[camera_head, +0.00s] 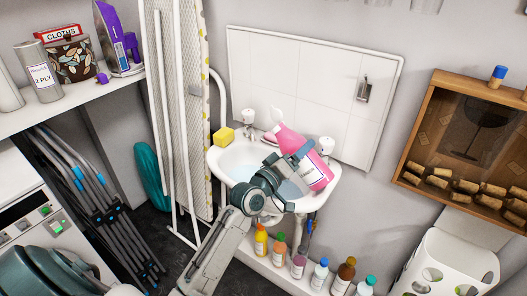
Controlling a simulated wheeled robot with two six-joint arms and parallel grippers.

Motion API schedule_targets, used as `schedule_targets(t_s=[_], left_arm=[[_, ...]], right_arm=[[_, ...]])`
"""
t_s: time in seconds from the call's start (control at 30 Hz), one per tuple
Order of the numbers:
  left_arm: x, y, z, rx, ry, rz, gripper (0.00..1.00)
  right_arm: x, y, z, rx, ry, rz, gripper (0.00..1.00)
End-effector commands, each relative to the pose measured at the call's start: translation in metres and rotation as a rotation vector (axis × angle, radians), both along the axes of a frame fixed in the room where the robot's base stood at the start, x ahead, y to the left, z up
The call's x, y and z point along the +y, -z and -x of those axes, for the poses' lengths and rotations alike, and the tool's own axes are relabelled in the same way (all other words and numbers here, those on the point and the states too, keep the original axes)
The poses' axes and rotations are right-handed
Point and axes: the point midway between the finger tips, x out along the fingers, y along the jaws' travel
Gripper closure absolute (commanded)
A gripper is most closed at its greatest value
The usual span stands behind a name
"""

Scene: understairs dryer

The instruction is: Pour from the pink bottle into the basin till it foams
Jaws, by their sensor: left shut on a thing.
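The pink bottle (314,170) has a white label and is tilted, its top toward the upper left. My left gripper (299,157) is shut on it, above the right part of the basin. The white basin (222,160) is fixed to the wall and has pale bluish water (290,188) in it. My arm and the bottle hide part of the basin. I see no foam in the visible part, and no stream from the bottle can be made out. My right gripper is not in view.
A yellow sponge (223,136) lies on the basin's back left rim, near a white tap (248,117). Another tap (325,146) stands behind the bottle. Several small bottles (298,263) stand on a low ledge below. A folded ironing board (185,90) stands left of the basin.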

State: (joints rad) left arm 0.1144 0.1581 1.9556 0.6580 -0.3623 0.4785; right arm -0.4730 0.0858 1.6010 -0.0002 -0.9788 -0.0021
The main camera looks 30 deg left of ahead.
Motion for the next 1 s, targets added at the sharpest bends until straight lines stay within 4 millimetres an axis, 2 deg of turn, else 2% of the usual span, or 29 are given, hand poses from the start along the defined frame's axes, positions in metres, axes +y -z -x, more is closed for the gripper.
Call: schedule_targets(t_s=[1.0], left_arm=[[-0.0023,0.0016,0.0003,0.003,0.000,0.062,0.68]], right_arm=[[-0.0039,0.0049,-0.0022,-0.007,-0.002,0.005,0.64]])
